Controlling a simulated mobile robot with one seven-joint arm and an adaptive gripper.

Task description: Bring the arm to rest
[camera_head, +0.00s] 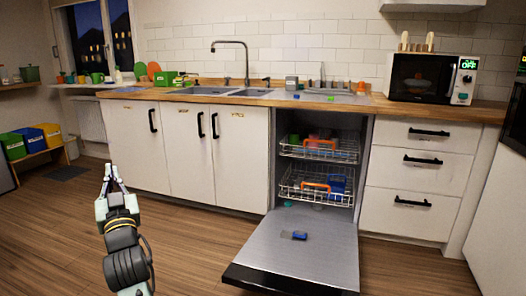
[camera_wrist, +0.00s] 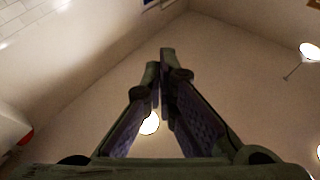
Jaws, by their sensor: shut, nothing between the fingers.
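My gripper (camera_head: 111,174) is at the lower left of the head view, at the end of my raised arm. It points up in front of the white cabinets, over the wooden floor. It is shut and empty. In the wrist view my gripper (camera_wrist: 161,62) shows its two fingers converging at the tips against the ceiling and walls. No object is near the fingers.
The dishwasher door (camera_head: 295,250) is folded down to the right of my arm, with a small blue item (camera_head: 294,235) on it. Two racks (camera_head: 318,185) with dishes show inside. The wooden floor (camera_head: 190,240) between arm and door is clear.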

